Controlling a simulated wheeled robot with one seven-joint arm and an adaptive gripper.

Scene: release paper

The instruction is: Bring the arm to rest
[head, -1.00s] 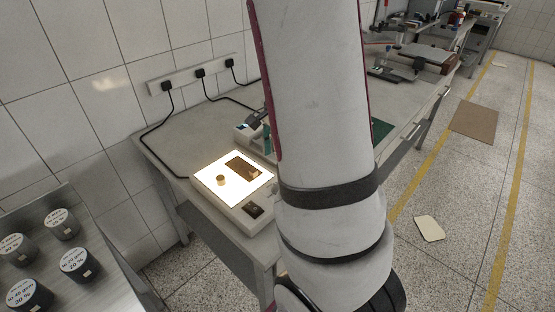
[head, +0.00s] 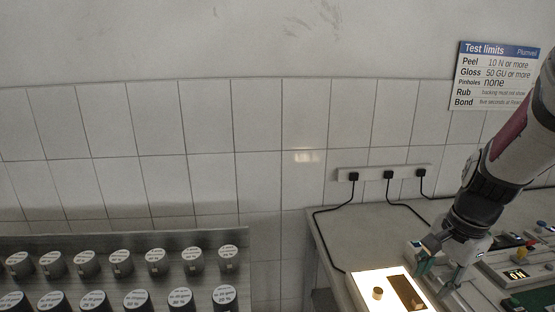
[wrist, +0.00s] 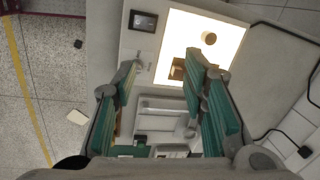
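My arm comes in from the right edge of the head view. My gripper (head: 444,268) points down over the bench, just right of a lit light panel (head: 365,291). In the wrist view my gripper (wrist: 163,80) has its two green-padded fingers spread wide with nothing between them. The light panel (wrist: 232,33) shows beyond the fingertips there, apart from them. A brown sheet (head: 405,290) and a small round brass-coloured piece (head: 378,293) lie on the panel; the round piece also shows in the wrist view (wrist: 209,38). One finger partly hides the sheet in the wrist view.
A rack (head: 120,242) with rows of dark, white-topped labelled pots stands at lower left. A power strip (head: 385,173) with several plugs and cables is on the tiled wall. Bench instruments (head: 520,268) stand right of my gripper. A limits sign (head: 495,75) hangs upper right.

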